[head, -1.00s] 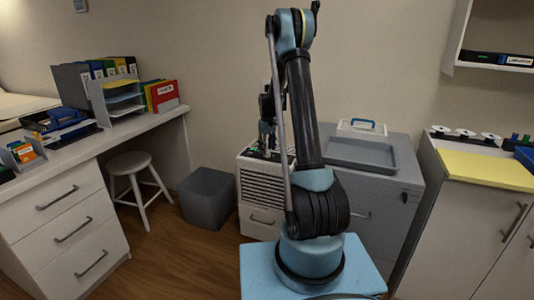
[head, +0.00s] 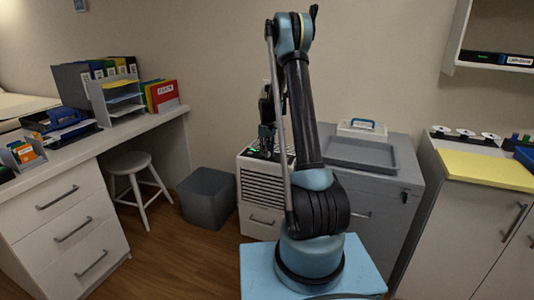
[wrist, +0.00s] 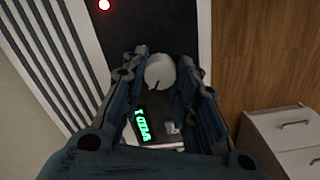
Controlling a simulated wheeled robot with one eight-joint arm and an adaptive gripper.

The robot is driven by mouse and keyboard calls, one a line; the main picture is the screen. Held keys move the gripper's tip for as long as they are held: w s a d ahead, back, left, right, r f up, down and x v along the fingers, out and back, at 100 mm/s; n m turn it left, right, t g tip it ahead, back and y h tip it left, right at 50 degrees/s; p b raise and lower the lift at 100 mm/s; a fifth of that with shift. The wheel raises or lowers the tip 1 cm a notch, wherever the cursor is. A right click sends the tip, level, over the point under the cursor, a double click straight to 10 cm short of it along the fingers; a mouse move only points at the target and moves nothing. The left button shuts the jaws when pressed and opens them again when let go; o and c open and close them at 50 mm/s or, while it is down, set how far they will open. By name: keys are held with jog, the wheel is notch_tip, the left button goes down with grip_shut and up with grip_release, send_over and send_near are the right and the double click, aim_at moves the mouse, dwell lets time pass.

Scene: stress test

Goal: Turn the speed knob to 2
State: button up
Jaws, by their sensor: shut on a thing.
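The speed knob (wrist: 160,72) is a pale round knob with a dark pointer line, on the dark panel of a white slatted unit. In the wrist view the pointer line runs toward the bottom of the picture, slightly left. My gripper (wrist: 157,70) is shut on the knob, with one finger at its left side and one at its right. In the head view the white slatted unit (head: 265,184) stands behind my arm, and my gripper (head: 265,143) reaches down to its top. The knob cannot be made out there. The scale marks around the knob are not readable.
A lit green display (wrist: 142,125) and a red light (wrist: 104,5) are on the panel near the knob. A grey cabinet with a grey tray (head: 362,155) stands right of the unit. A grey bin (head: 207,196) stands on the left.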

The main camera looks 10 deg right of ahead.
jog(key=shift+m, duration=0.3)
jog(key=m, duration=1.1)
dwell(0.4)
jog(key=o, duration=1.1)
jog(key=shift+r, duration=0.15)
notch_tip(320, 180, up, 12)
jog(key=shift+f, duration=0.15)
